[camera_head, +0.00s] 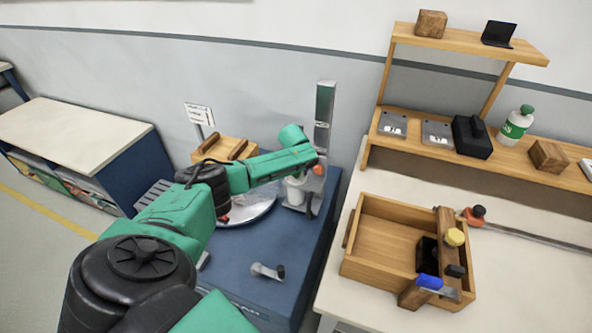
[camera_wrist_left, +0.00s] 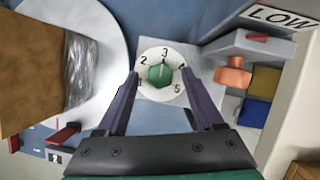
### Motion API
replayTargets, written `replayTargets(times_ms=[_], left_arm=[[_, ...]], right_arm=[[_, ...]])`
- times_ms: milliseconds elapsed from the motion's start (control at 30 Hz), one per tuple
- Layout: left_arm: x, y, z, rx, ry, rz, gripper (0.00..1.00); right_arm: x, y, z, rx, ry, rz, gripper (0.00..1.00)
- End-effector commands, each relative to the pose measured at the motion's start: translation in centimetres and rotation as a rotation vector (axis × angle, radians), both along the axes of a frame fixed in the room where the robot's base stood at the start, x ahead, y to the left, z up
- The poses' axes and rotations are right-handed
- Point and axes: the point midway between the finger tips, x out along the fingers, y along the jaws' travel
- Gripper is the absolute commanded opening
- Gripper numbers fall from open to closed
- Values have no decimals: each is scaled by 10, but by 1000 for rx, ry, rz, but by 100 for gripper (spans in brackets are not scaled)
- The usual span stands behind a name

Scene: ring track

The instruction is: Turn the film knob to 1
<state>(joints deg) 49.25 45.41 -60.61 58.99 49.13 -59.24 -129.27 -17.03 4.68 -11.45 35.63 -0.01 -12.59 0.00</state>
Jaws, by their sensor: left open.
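The film knob (camera_wrist_left: 160,75) is green and six-sided, at the centre of a white round dial (camera_wrist_left: 145,92) numbered 1 to 5. Its white pointer line points up, close to the 3. The 1 is at the dial's lower left. My left gripper (camera_wrist_left: 159,73) is open, with one dark finger on each side of the knob and a gap on both sides. I cannot tell how far the fingertips stand above the dial. In the head view my left arm reaches over the blue machine (camera_head: 262,296), hiding the knob and the gripper. My right gripper is not in view.
In the wrist view a wrapped brown block (camera_wrist_left: 30,75) lies on the round turntable (camera_wrist_left: 112,30) at left. A grey bracket with an orange part (camera_wrist_left: 232,77) stands at right, near a LOW sign (camera_wrist_left: 280,17). A wooden tray (camera_head: 385,240) sits on the right-hand table.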

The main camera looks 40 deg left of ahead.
Motion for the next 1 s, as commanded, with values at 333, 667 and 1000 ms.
replayTargets(times_ms=[333, 667, 1000], left_arm=[[0, 0, 0, 0, 0, 0, 0], [0, -1, 0, -1, 0, 26, 0], [1, -3, -1, -3, 0, 208, 0]], right_arm=[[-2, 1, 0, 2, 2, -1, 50], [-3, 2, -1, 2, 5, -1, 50], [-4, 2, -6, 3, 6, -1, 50]])
